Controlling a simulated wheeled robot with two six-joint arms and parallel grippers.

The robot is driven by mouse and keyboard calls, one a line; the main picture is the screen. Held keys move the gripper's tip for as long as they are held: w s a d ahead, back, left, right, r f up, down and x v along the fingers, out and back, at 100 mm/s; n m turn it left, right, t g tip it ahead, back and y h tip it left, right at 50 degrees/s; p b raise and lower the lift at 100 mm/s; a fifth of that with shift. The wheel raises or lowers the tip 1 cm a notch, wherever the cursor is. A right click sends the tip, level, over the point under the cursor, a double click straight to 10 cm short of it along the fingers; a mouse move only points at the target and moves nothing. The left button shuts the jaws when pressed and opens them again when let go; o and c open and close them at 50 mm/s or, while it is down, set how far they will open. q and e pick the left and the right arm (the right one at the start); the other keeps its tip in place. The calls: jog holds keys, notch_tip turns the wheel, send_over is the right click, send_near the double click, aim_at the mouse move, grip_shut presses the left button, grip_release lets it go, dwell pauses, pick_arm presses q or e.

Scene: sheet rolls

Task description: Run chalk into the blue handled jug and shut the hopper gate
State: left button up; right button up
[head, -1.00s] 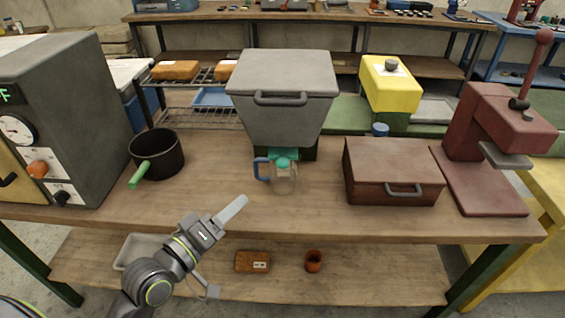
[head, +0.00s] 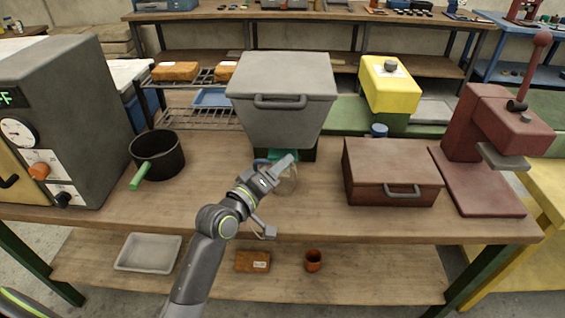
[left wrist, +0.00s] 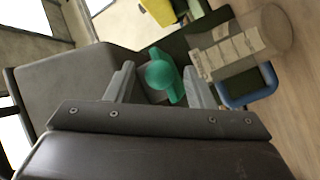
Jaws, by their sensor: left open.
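The grey hopper (head: 282,112) with a handled lid stands at the back middle of the bench; its side also shows in the left wrist view (left wrist: 75,82). Its green gate handle, with a round knob (left wrist: 160,75), is under the hopper. I cannot tell whether the gate is open. The clear jug (head: 288,186) stands below the hopper, partly hidden by my gripper. The left wrist view shows its blue handle (left wrist: 248,92) and pale label; I see no chalk in it. My left gripper (head: 287,162) is open, its fingers either side of the knob. My right gripper is not in view.
A black pan (head: 157,155) with a green handle and a grey oven (head: 85,110) are left. A brown lidded box (head: 392,172) and a red press (head: 480,180) are right. The front of the bench is mostly clear.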

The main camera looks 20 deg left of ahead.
pick_arm(q)
jog(key=shift+x, duration=0.95)
